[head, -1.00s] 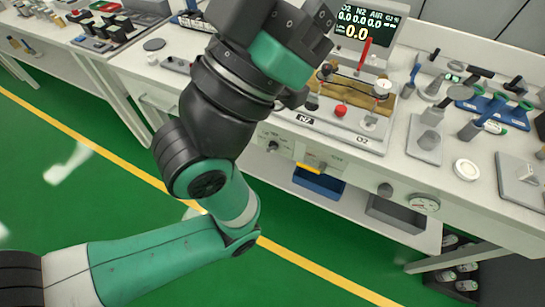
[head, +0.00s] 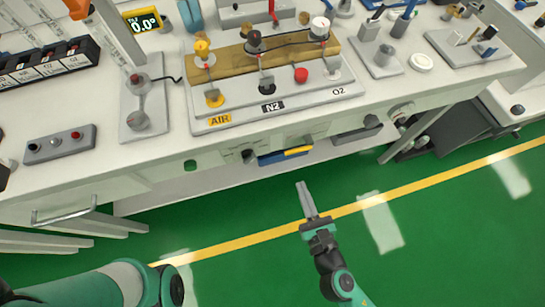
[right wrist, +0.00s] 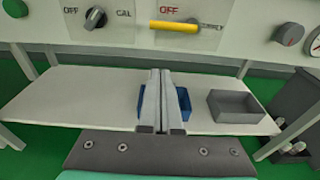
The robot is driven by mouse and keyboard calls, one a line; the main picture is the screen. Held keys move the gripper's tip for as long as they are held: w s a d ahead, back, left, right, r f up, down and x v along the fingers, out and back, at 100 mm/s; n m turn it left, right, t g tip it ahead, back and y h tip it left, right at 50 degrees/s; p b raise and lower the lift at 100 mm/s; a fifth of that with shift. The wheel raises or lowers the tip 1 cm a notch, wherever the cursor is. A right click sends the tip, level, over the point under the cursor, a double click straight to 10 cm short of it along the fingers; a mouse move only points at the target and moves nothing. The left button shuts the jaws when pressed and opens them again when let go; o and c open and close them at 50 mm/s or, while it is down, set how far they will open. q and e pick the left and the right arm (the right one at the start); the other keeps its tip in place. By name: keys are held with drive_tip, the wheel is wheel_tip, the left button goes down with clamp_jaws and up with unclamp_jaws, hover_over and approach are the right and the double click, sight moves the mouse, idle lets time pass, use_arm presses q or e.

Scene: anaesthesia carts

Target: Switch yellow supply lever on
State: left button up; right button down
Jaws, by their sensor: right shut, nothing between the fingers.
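The yellow supply lever (right wrist: 175,26) lies roughly horizontal on the bench's front panel in the right wrist view, beside red OFF lettering. In the head view the yellow lever (head: 297,151) is seen from above as a small yellow bar under the bench edge. My right gripper (head: 305,187) is shut and empty, out in front of the bench and apart from the lever. In the right wrist view its closed fingers (right wrist: 162,75) point toward the panel, below the lever. My left gripper is out of the frames; only part of my arm shows at lower left.
A dark knob (right wrist: 95,18) marked CAL sits left of the lever. A lower shelf (right wrist: 70,95) holds a blue bin (right wrist: 183,105) and a grey bin (right wrist: 235,107). Green floor in front is open.

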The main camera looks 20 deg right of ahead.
drive_tip(key=w, duration=0.5)
drive_tip(key=w+r+b, duration=0.1)
drive_tip(key=w, duration=0.2)
drive_tip(key=shift+w+d, duration=0.15)
drive_tip(key=shift+w, duration=0.2)
drive_tip(key=shift+s+r, duration=0.2)
drive_tip(key=shift+r, duration=0.25)
